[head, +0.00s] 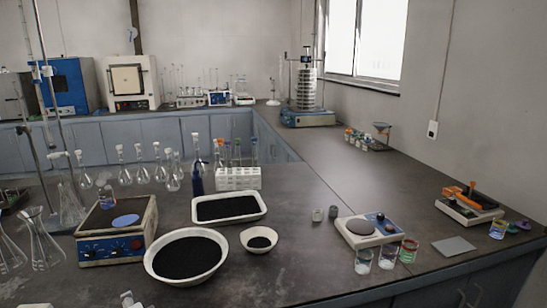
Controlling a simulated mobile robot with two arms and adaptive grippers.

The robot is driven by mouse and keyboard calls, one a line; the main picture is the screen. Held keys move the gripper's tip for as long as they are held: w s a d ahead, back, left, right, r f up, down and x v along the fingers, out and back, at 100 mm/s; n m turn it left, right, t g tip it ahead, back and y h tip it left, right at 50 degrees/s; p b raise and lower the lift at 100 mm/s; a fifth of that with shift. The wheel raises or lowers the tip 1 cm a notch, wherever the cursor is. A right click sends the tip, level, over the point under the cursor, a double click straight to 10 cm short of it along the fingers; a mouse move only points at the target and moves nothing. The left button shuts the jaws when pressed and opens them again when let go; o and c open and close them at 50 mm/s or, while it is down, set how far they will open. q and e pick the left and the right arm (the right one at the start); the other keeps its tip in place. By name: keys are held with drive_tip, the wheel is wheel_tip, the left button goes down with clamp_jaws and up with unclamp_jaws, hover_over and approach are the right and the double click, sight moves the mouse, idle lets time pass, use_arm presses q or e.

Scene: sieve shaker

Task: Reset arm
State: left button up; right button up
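Neither of my grippers can be made out in the head view. A sieve shaker (308,118) with a blue base stands at the far end of the right bench, by the window. A stack of round metal sieves (307,90) stands upright on it between thin rods.
The near bench holds a white bowl (154,266) and tray (198,219) of black granules, a small bowl (249,246), a hotplate (83,247), a tube rack (222,181), a balance (350,237), beakers (388,256) and several flasks. The right bench's middle (315,165) is clear.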

use_arm(q)
drive_tip(key=s+d+f+n+g+h, duration=0.25)
drive_tip(key=s+f, duration=0.25)
drive_tip(key=s, duration=0.3)
drive_tip(key=s+d+f+n+g+h, duration=0.1)
drive_tip(key=s+d+f+n, duration=0.1)
drive_tip(key=s+d+f, duration=0.35)
drive_tip(key=s+d+n+g+h, duration=0.2)
drive_tip(key=s+d, duration=0.1)
drive_tip(key=s, duration=0.6)
drive_tip(key=s+d+n+g+h, duration=0.1)
drive_tip(key=s+d+h, duration=0.1)
drive_tip(key=s, duration=0.7)
wheel_tip(320, 180, down, 25)
drive_tip(key=s+g, duration=0.1)
drive_tip(key=g, duration=0.1)
drive_tip(key=s+a+f, duration=0.2)
drive_tip(key=s+f, duration=1.4)
drive_tip(key=s, duration=0.1)
drive_tip(key=shift+a+f+g, duration=0.25)
drive_tip(key=shift+g, duration=0.2)
